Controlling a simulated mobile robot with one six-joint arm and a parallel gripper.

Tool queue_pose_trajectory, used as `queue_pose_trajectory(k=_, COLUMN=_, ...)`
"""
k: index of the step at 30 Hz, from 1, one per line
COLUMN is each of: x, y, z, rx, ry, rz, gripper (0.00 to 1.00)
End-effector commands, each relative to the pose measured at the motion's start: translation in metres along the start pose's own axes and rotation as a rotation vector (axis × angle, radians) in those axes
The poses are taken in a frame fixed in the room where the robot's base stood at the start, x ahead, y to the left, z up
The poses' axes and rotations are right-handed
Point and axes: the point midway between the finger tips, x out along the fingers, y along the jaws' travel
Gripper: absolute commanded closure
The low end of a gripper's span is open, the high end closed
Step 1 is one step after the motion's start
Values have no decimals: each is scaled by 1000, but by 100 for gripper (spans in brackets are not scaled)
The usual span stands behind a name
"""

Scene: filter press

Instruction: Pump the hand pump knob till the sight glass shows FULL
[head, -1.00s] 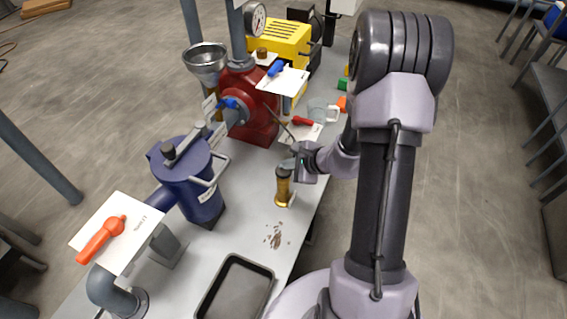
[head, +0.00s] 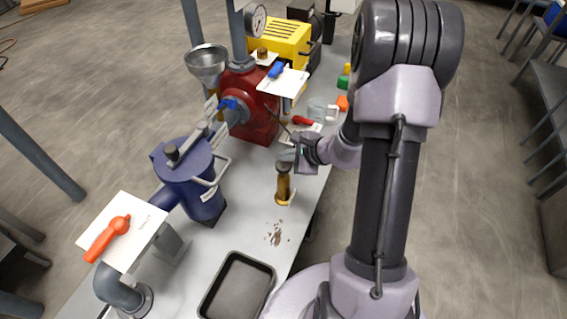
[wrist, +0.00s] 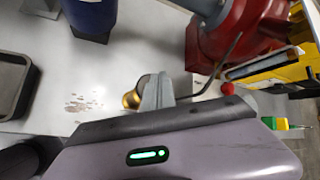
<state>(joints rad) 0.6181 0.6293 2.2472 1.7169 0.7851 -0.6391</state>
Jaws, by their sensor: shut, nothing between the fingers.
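A brass cylinder with a greyish top (head: 284,184), which looks like the hand pump, stands upright near the right edge of the bench. My gripper (head: 288,157) is shut and empty, with its fingertips at or just above the pump's top. Whether they touch it I cannot tell. In the wrist view the pump's rounded brass top (wrist: 133,98) shows just left of the closed fingers (wrist: 156,92), which partly hide it. I cannot make out the sight glass or any FULL mark.
A blue vessel (head: 190,180) and a red housing (head: 252,115) stand left of and behind the pump. A black tray (head: 236,288) and brown spill flakes (head: 275,236) lie in front. A red-handled tool (head: 303,120) and glass mug (head: 320,110) are behind.

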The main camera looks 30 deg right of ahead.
Motion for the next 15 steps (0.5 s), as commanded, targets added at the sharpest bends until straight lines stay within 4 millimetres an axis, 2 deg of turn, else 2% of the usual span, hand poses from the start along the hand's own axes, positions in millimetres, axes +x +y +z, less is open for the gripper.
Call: queue_pose_trajectory(k=15, x=-34, y=-25, z=25, rx=-1, ry=0, rz=-1, gripper=100)
